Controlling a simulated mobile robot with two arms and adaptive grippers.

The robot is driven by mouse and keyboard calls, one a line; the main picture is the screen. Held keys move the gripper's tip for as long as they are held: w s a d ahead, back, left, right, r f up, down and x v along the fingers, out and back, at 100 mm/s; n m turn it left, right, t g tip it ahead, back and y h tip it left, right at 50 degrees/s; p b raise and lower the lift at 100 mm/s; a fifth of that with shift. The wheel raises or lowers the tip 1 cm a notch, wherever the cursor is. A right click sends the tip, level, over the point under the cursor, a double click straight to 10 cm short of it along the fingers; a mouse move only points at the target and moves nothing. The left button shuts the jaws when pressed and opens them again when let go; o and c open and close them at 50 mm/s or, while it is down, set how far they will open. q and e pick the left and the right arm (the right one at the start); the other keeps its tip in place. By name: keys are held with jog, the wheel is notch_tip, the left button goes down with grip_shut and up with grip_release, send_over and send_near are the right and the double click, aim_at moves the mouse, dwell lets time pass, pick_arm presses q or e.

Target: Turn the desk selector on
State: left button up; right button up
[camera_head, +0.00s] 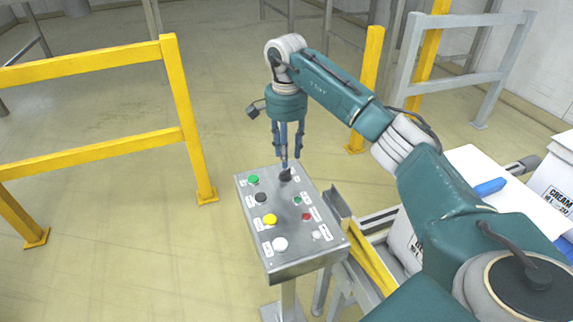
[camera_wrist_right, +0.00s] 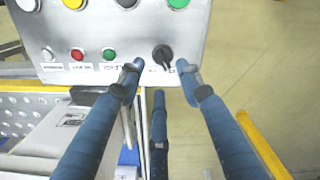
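The desk selector (camera_head: 285,176) is a black rotary knob at the far right corner of the sloped grey control panel (camera_head: 283,247). In the right wrist view the selector (camera_wrist_right: 162,55) shows its grip slanted, with a lower end toward the right. My right gripper (camera_head: 289,163) points down over the selector. In the right wrist view its blue fingertips (camera_wrist_right: 160,67) are apart, one on each side of the knob, with gaps visible; contact cannot be made out. The selector's label is partly hidden by the fingers. My left gripper is not in view.
The panel also bears green (camera_head: 253,180), black (camera_head: 261,198), yellow (camera_head: 269,220) and white (camera_head: 280,244) buttons, plus small green, red and white ones. Yellow railing (camera_head: 180,115) stands left. White boxes (camera_head: 555,180) and a conveyor frame are at right. Floor beyond the panel is clear.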

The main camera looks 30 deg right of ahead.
aim_at(286, 171)
jog(key=shift+f+p, duration=0.45)
jog(key=shift+f, duration=2.4)
grip_shut()
